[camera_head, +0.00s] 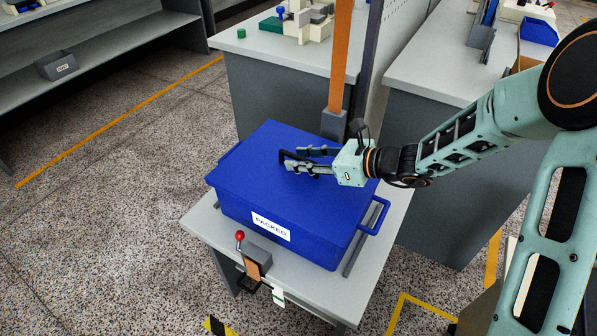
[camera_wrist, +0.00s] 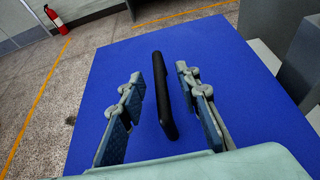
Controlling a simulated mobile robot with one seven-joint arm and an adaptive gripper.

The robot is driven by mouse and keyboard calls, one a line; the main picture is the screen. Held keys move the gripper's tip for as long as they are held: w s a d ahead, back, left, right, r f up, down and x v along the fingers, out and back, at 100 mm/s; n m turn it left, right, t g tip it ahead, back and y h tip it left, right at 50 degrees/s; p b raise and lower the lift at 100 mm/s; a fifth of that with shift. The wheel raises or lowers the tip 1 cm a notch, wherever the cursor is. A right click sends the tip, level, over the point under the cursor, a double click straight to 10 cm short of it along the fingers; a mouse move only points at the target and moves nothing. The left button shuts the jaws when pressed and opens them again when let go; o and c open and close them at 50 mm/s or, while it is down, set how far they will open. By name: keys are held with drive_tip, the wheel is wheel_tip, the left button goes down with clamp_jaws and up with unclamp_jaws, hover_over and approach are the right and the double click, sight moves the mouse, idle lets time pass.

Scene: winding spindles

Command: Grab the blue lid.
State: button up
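The blue lid (camera_head: 264,152) lies flat on top of a blue box (camera_head: 310,243) with a "PACKED" label. In the wrist view the lid (camera_wrist: 215,60) fills the middle, with a black handle (camera_wrist: 162,95) standing on it. My gripper (camera_head: 282,162) is over the lid, reaching in from the right. In the wrist view my gripper (camera_wrist: 158,83) is open, with one finger on each side of the handle and a visible gap on both sides. The handle is partly hidden by the fingers in the head view.
The box stands on a small grey table (camera_head: 210,228). A red-knobbed lever (camera_head: 240,236) is at its front edge. An orange post (camera_head: 341,60) rises close behind the box.

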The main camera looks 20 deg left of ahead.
drive_tip(key=shift+w+a+f, duration=0.1)
drive_tip(key=shift+a+f, duration=0.15)
drive_tip(key=shift+a, duration=0.25)
drive_tip(key=shift+c, duration=0.5)
clamp_jaws()
drive_tip(key=shift+r, duration=0.2)
